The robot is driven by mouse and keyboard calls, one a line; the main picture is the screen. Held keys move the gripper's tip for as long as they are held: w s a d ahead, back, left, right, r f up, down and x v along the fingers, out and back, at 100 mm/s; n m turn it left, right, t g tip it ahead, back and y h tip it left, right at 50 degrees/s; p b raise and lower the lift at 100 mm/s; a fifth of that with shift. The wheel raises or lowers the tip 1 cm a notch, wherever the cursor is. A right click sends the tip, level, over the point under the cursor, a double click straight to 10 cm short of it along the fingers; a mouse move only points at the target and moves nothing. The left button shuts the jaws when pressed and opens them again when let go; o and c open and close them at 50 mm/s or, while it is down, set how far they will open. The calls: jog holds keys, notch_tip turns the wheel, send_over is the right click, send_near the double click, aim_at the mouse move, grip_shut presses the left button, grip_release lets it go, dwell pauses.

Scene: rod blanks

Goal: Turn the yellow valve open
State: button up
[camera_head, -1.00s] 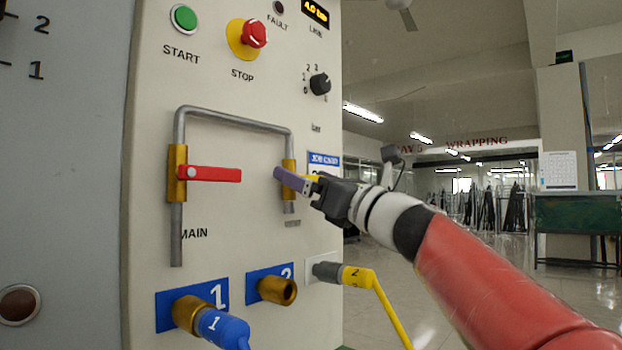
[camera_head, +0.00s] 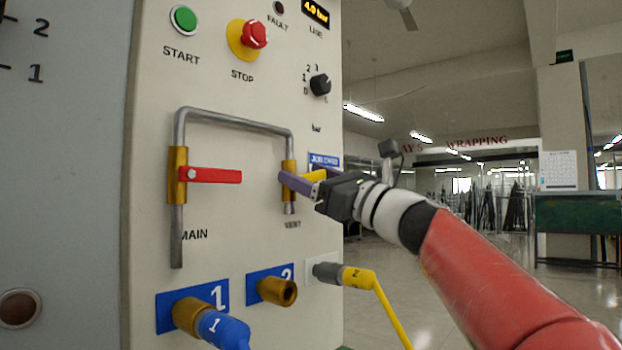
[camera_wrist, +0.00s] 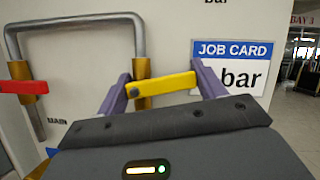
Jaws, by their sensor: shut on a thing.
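The yellow valve handle (camera_wrist: 165,84) is a flat lever on the brass valve body (camera_head: 289,174) marked VENT, on the right leg of the grey pipe. In the wrist view it lies nearly crosswise to that leg, its right end slightly raised. It also shows in the head view (camera_head: 315,175), partly hidden by a finger. My gripper (camera_wrist: 162,86) has purple fingers at the two ends of the handle and is shut on it. The left finger is close to the pivot. The red lever (camera_head: 213,175) on the MAIN valve points right, across the left leg.
Below are the blue hose plug (camera_head: 222,330) in port 1, the empty brass port 2 (camera_head: 278,290) and a yellow-ended hose (camera_head: 357,277). A red stop button (camera_head: 253,34) and green start button (camera_head: 184,18) sit above. A job card (camera_wrist: 229,68) is beside the valve. Open floor lies right.

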jog(key=n+g, duration=0.1)
jog(key=n, duration=0.2)
jog(key=r+n+g+p, duration=0.1)
jog(key=n+g, duration=0.1)
jog(key=n, duration=0.1)
jog(key=shift+s+a+r+n+y+p, duration=0.1)
jog(key=shift+s+n+y+p, duration=0.05)
jog(key=shift+n+y+p, duration=0.2)
jog(key=n, duration=0.1)
jog(key=n+g+p, duration=0.1)
jog(key=n, duration=0.1)
jog(key=n+g, duration=0.1)
jog(key=shift+s+a+r+n+p, duration=0.2)
jog(key=shift+s+r+n+p, duration=0.05)
jog(key=shift+r+p, duration=0.1)
jog(key=n, duration=0.1)
jog(key=n+g+p, duration=0.1)
jog(key=n+h, duration=0.1)
jog(key=n, duration=0.1)
jog(key=shift+s+a+r+g+p, duration=0.1)
jog(key=shift+s+a+g+p, duration=0.15)
jog(key=shift+s+g+p, duration=0.1)
jog(key=shift+s+a+n+g+h+p, duration=0.15)
jog(key=shift+n+g+h+p, duration=0.15)
jog(key=shift+n, duration=0.6)
jog(key=shift+s+a+n+g+h+p, duration=0.15)
jog(key=shift+n+h+p, duration=0.15)
jog(key=shift+n, duration=0.6)
jog(key=o, duration=1)
